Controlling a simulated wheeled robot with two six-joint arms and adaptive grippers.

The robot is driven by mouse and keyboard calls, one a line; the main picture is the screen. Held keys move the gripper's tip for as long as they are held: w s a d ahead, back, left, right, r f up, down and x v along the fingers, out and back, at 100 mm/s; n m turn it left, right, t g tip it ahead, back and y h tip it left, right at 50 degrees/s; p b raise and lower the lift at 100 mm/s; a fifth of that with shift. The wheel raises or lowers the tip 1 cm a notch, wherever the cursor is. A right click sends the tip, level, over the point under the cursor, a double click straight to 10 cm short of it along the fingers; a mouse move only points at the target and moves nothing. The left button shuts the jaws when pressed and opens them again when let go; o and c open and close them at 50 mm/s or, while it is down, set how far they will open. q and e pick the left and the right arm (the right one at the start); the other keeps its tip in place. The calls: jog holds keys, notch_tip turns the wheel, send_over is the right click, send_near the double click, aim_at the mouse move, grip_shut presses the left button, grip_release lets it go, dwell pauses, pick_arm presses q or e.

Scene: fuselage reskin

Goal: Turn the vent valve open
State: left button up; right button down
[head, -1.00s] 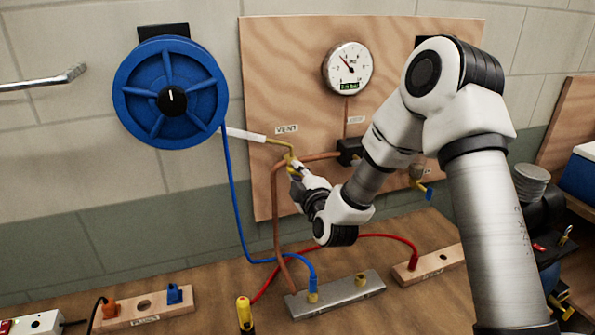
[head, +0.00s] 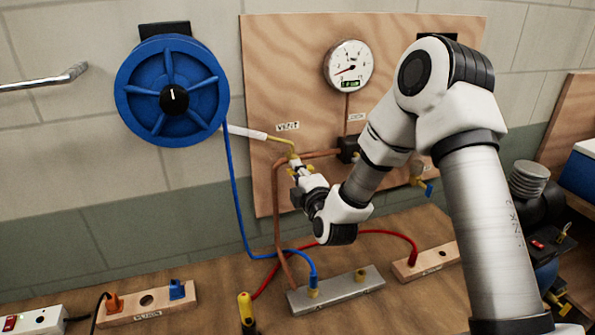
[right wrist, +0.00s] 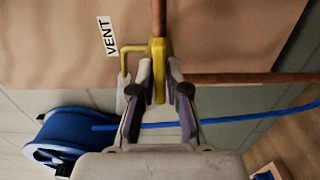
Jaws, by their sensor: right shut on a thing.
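The yellow vent valve (head: 292,156) sits on the copper pipe below the VENT label (head: 288,126) on the plywood panel. My right gripper (head: 298,170) reaches up to it from below. The fingers partly hide the valve in the head view. My left gripper is not in view.
A round gauge (head: 348,67) with a green display is above right of the valve. A blue hose reel (head: 172,92) hangs on the wall at left, its blue hose running down to a grey manifold (head: 335,291). Another valve with a blue handle (head: 427,188) is at right.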

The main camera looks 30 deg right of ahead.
jog(key=shift+r, duration=0.2)
jog(key=c, duration=1.3)
grip_release()
jog(key=shift+o, duration=0.3)
jog(key=shift+w+d+f, duration=0.1)
jog(key=shift+d+f, duration=0.05)
jog(key=v, duration=0.7)
